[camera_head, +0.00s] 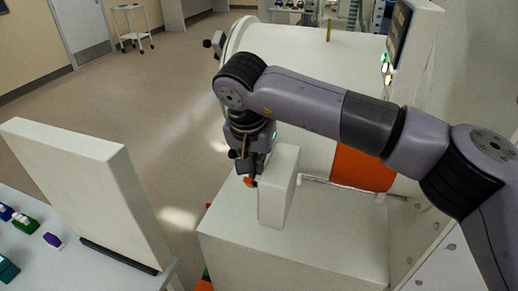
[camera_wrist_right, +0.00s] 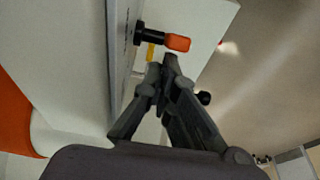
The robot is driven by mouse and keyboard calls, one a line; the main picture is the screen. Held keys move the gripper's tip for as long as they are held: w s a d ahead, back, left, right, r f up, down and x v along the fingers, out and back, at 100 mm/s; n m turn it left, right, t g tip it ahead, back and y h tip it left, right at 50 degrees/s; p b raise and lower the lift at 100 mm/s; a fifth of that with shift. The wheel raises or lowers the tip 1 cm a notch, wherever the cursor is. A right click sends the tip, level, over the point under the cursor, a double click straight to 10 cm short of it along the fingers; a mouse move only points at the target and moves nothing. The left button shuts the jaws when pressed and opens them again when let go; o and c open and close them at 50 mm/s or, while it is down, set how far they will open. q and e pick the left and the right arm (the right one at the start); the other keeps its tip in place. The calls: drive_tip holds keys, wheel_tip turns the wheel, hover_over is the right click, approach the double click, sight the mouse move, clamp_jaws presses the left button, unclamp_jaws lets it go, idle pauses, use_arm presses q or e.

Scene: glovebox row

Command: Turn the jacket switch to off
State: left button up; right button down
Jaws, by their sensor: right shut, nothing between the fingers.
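The jacket switch shows in the right wrist view as a black stem with an orange tip (camera_wrist_right: 177,42). It sticks out from the side of a white upright box (camera_head: 279,188). In the head view only a bit of its orange tip (camera_head: 250,182) shows below my gripper. My right gripper (camera_head: 252,172) is shut and empty. In the wrist view its fingertips (camera_wrist_right: 169,63) are close to the orange tip; I cannot tell whether they touch it. The switch's marked positions are not readable. My left gripper is not in view.
The white box stands on a white cabinet (camera_head: 290,262). Behind it is a large white cylinder (camera_head: 300,75) with an orange panel (camera_head: 360,168). At the left, a white upright board (camera_head: 85,185) stands on a table with small coloured items. Open floor lies between.

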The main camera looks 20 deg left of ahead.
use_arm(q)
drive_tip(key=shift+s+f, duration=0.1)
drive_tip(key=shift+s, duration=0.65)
use_arm(e)
drive_tip(key=shift+f, duration=0.1)
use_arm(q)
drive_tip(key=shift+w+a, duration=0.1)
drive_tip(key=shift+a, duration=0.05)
use_arm(e)
drive_tip(key=shift+s+f+g, duration=0.1)
drive_tip(key=shift+f+g, duration=0.3)
drive_tip(key=shift+g, duration=0.3)
use_arm(q)
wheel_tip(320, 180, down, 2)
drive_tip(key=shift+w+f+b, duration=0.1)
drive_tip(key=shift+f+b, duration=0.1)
drive_tip(key=shift+b, duration=1.05)
use_arm(e)
drive_tip(key=shift+w+f, duration=0.2)
drive_tip(key=shift+f, duration=0.3)
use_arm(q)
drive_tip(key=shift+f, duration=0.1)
